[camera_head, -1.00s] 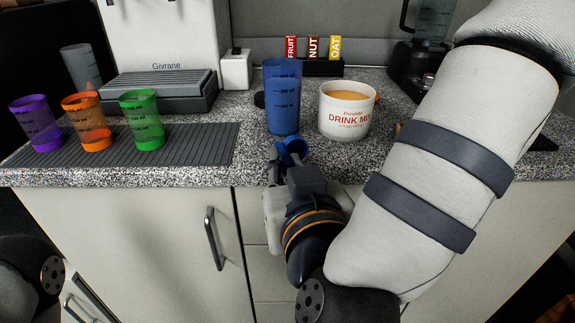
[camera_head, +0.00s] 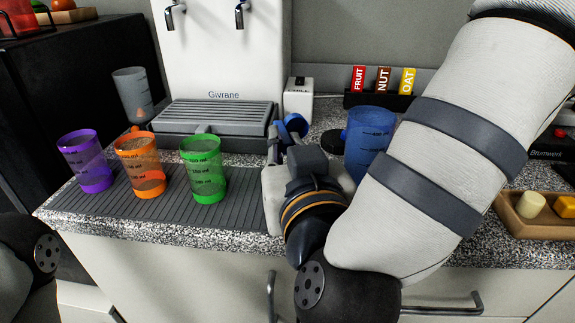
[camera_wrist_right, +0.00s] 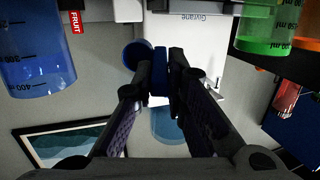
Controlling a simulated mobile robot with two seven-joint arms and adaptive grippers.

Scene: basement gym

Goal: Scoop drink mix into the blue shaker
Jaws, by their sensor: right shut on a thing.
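The blue shaker (camera_head: 370,138) stands upright on the counter, partly hidden by my right arm; it also shows at the upper left of the right wrist view (camera_wrist_right: 30,55). My right gripper (camera_head: 279,148) is left of the shaker, shut on the handle of a blue scoop (camera_head: 291,126). In the right wrist view the fingertips (camera_wrist_right: 162,75) pinch the handle, and the round scoop cup (camera_wrist_right: 137,55) is beside them. I cannot tell whether the scoop holds any mix. The drink mix tub is hidden, apparently behind my right arm. My left gripper is out of view.
Purple (camera_head: 84,160), orange (camera_head: 140,164) and green (camera_head: 204,168) cups stand on the ribbed mat (camera_head: 240,205). A white dispenser (camera_head: 215,60) stands behind. Fruit, nut and oat labels (camera_head: 383,79) are at the back. A wooden tray (camera_head: 510,215) lies right.

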